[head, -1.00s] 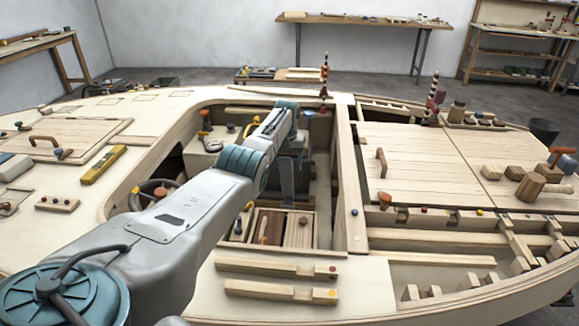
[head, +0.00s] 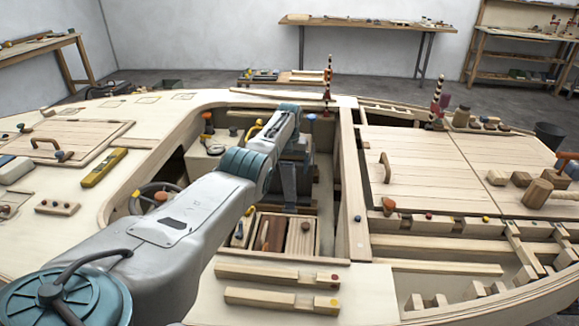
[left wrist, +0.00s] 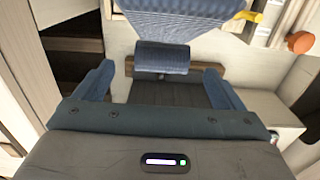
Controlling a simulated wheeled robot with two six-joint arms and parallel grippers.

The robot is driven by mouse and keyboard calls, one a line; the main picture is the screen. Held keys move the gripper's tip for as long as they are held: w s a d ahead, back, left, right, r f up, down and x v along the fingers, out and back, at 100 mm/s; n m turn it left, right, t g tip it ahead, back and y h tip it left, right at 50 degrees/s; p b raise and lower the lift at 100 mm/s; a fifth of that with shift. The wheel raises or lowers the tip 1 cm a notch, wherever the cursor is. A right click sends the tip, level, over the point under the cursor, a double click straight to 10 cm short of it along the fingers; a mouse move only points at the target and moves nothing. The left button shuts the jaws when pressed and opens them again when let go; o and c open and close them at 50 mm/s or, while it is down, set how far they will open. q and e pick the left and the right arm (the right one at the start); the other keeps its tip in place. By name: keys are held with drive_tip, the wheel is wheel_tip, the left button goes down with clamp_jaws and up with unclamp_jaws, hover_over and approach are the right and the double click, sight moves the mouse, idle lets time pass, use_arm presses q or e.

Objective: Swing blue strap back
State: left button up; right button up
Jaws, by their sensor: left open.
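In the left wrist view, a wide blue ribbed band (left wrist: 180,22), which looks like the blue strap, fills the top of the picture. A smaller dark blue ribbed piece (left wrist: 162,57) hangs below it, in front of a pale wall. My left gripper (left wrist: 159,72) is open. Its two blue fingers stand apart on either side of the small piece, and I see no contact. In the head view my left arm reaches down into the hull's open cockpit. There the strap is hidden or cannot be told from the arm. My right gripper is not in view.
The cockpit has wooden side rims, with a long beam (head: 354,190) on its right. A steering wheel (head: 155,198) is at its left and a wooden box (head: 300,238) near its front. A yellow handle (left wrist: 243,20) and an orange knob (left wrist: 300,43) are close by on the right.

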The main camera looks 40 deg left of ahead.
use_arm(q)
wheel_tip(320, 180, up, 10)
drive_tip(key=shift+w+a, duration=0.2)
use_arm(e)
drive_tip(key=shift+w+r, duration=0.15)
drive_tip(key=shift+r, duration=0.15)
